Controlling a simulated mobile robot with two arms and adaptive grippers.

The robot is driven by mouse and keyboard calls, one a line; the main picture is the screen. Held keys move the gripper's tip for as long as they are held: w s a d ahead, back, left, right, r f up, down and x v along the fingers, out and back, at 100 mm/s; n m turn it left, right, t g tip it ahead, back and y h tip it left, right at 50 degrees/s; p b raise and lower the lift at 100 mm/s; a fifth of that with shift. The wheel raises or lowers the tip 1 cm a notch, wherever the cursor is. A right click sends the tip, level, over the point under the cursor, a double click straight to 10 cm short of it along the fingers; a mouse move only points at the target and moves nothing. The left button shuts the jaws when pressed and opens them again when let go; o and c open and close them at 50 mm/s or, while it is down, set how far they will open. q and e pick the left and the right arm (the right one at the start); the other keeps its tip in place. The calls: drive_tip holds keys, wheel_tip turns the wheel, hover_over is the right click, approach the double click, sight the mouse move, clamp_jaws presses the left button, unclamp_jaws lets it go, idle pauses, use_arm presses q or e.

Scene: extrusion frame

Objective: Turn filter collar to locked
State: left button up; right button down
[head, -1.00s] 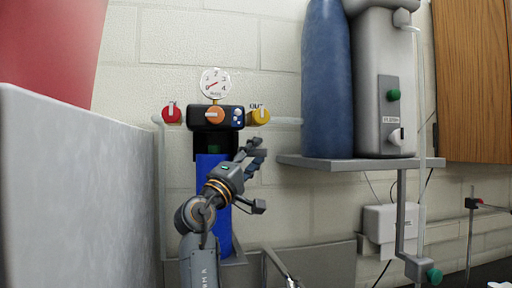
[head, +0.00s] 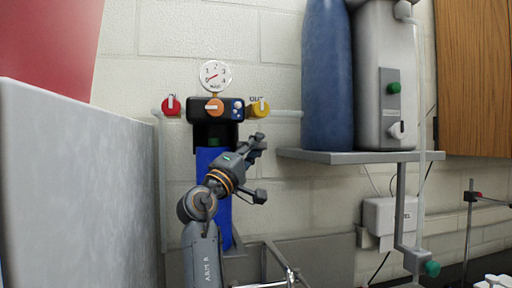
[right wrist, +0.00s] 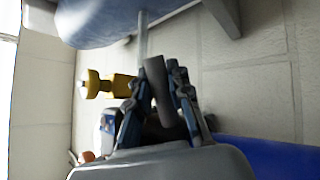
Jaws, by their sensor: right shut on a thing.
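The filter collar (head: 206,133) is a black ring under the dark filter head (head: 199,104), with a green mark on its front. Below it is the blue filter housing (head: 224,222), partly hidden by my right arm. My right gripper (head: 255,145) is just right of the collar, in front of the wall. In the right wrist view my right gripper (right wrist: 163,105) is shut on a dark grey bar (right wrist: 160,88), which looks like the collar's handle. Its join to the collar is hidden. My left gripper is not in view.
A red knob (head: 172,105), an orange knob (head: 214,106) and a yellow knob (head: 262,108) sit above, with a gauge (head: 215,76). A shelf (head: 350,156) with a blue tank (head: 327,80) is close on the right. A grey panel (head: 90,180) stands at left.

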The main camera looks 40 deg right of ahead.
drive_tip(key=shift+s+a+m+g+y+p, duration=0.15)
drive_tip(key=shift+s+a+m+g, duration=0.2)
drive_tip(key=shift+a+m+g, duration=1.1)
drive_tip(key=shift+s+a+m+g+y+p, duration=0.15)
drive_tip(key=shift+s+m+g, duration=0.3)
drive_tip(key=shift+g, duration=2.1)
drive_tip(key=shift+s+a+m+g+y+p, duration=0.1)
drive_tip(key=shift+s+a+m+g+y, duration=0.15)
drive_tip(key=shift+a+m+g, duration=1.25)
drive_tip(key=shift+d+n+g, duration=0.5)
drive_tip(key=shift+d, duration=0.1)
drive_tip(key=c, duration=1.2)
unclamp_jaws()
